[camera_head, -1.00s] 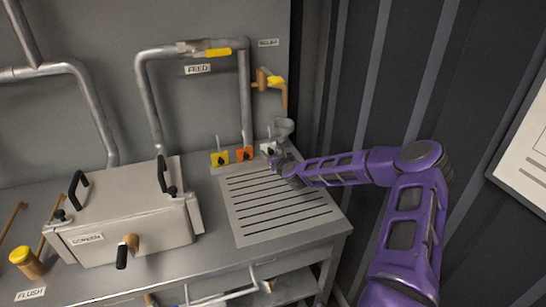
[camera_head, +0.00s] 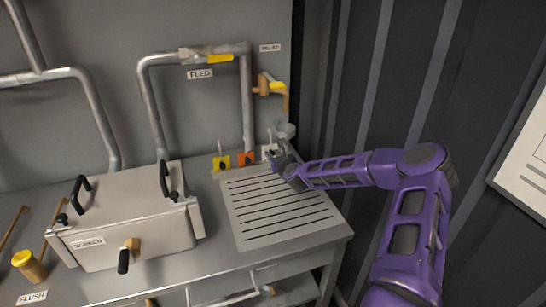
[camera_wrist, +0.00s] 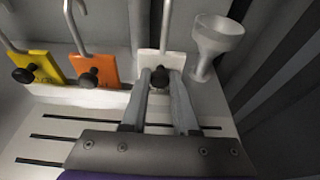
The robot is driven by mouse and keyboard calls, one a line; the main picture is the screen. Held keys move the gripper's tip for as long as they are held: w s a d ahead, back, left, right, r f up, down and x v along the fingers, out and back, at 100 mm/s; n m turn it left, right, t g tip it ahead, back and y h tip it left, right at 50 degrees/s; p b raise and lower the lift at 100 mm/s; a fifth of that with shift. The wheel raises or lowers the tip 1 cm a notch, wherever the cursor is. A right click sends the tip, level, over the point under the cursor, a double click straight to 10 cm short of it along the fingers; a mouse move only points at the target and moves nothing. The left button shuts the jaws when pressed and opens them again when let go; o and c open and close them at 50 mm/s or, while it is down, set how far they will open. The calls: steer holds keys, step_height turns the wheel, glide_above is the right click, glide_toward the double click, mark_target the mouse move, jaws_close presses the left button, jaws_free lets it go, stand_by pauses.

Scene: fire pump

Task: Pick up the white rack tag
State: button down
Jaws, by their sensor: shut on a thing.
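The white rack tag (camera_wrist: 151,58) hangs on a hook at the right end of a row of tags at the back of the bench. It has a black round knob (camera_wrist: 160,77) on its front. In the wrist view my gripper (camera_wrist: 160,80) has its two fingers on either side of this knob, shut on it. The tag still appears upright at its hook. In the head view the white tag (camera_head: 268,152) is small and partly hidden by my gripper (camera_head: 276,158).
An orange tag (camera_wrist: 95,70) and a yellow tag (camera_wrist: 38,67) hang to the left. A grey funnel-shaped cup (camera_wrist: 215,42) stands close on the right. A slotted drain board (camera_head: 280,208) lies in front, and a lidded screen box (camera_head: 130,225) stands to the left.

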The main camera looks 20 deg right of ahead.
mark_target(270, 145)
steer(key=shift+r+p, duration=0.65)
steer(key=shift+r, duration=1)
steer(key=shift+s+a, duration=0.1)
